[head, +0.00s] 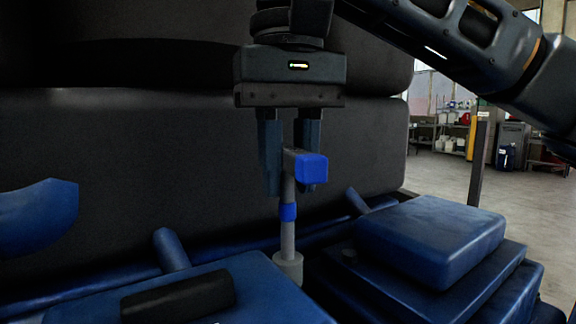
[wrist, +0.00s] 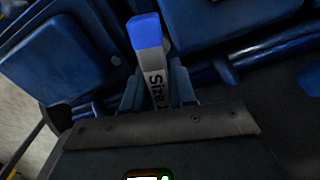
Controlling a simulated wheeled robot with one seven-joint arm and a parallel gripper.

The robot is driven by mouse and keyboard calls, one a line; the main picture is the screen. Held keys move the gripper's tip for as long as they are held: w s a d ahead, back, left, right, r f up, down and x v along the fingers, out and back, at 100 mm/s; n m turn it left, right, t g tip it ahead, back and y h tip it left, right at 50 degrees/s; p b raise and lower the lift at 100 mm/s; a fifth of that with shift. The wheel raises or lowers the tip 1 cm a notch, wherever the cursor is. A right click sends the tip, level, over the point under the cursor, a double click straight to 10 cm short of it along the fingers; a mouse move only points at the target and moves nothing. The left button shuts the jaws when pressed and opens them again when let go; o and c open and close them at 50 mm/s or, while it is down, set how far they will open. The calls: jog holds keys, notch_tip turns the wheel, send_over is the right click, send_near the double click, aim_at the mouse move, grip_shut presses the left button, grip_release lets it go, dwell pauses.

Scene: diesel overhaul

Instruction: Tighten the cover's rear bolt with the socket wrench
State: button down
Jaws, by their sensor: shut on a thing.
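The socket wrench (head: 288,225) hangs upright from my gripper (head: 290,188), its grey shaft with a blue band pointing down. My gripper is shut on the wrench's handle, whose blue end (head: 312,169) points toward the head camera. In the wrist view the grey handle (wrist: 157,78) carries lettering that begins "Size 1". The grey socket (head: 288,267) is at the bottom, between the blue blocks, low among the engine parts. The rear bolt cannot be made out; whether the socket sits on it is hidden. I cannot tell which blue part is the cover.
A blue block with a black bar (head: 178,299) is at the front left. A stepped blue block (head: 430,238) stands close on the right. Blue pipes run behind the socket. A large dark body (head: 150,150) rises behind. Open floor and shelves lie far right.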

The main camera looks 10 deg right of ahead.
jog(key=shift+r, duration=0.65)
jog(key=n, duration=1.1)
jog(key=shift+w+n, duration=0.1)
jog(key=shift+n, duration=0.3)
jog(key=n, duration=0.4)
jog(key=shift+n, duration=0.4)
jog(key=n, duration=0.8)
jog(key=shift+w, duration=0.1)
jog(key=n, duration=0.4)
jog(key=shift+n, duration=2.4)
